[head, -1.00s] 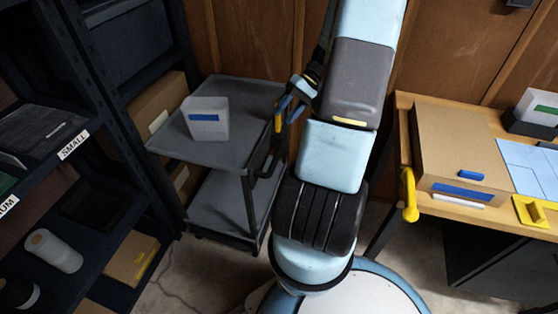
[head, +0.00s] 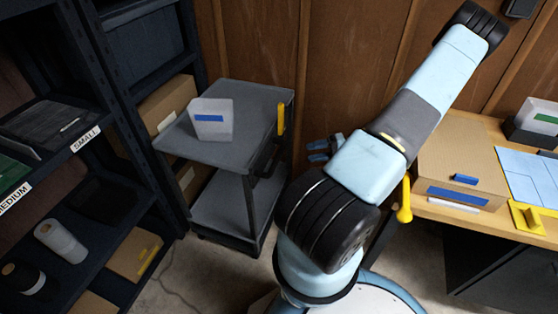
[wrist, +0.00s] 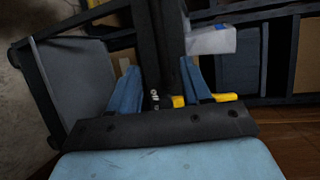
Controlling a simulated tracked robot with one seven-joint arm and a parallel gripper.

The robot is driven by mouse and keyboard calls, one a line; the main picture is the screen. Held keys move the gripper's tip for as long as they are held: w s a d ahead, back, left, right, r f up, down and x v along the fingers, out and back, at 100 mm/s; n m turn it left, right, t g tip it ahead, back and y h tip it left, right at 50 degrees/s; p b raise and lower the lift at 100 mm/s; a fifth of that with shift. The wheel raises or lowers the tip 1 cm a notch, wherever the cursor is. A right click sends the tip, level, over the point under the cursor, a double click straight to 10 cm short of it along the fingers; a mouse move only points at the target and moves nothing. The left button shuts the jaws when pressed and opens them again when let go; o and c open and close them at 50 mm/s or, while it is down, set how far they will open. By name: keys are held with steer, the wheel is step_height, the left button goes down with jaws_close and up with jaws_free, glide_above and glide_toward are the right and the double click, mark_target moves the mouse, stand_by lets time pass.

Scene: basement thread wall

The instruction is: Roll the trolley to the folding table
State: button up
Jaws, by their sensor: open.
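The grey two-shelf trolley (head: 215,152) stands left of centre, with a white box with a blue label (head: 211,119) on its top shelf. An upright yellow handle (head: 281,118) stands at its right end. My gripper (head: 318,151) is open and empty, just right of the trolley and apart from the handle in the head view. In the wrist view, my gripper (wrist: 162,88) faces the trolley's end, seen sideways, and its right finger partly covers the yellow handle (wrist: 226,97). I cannot tell which table is the folding table.
A dark shelf rack (head: 130,130) stands close on the trolley's left. A wooden-topped table (head: 432,212) with a cardboard box (head: 460,160) stands at right, a yellow clamp-like piece (head: 404,200) on its edge. A wooden wall (head: 340,60) is behind.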

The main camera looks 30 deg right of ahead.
mark_target(278, 159)
steer(key=x, duration=1.3)
steer(key=shift+w+a, duration=0.15)
steer(key=shift+a, duration=0.15)
steer(key=shift+c, duration=0.4)
steer(key=shift+f, duration=0.1)
jaws_close()
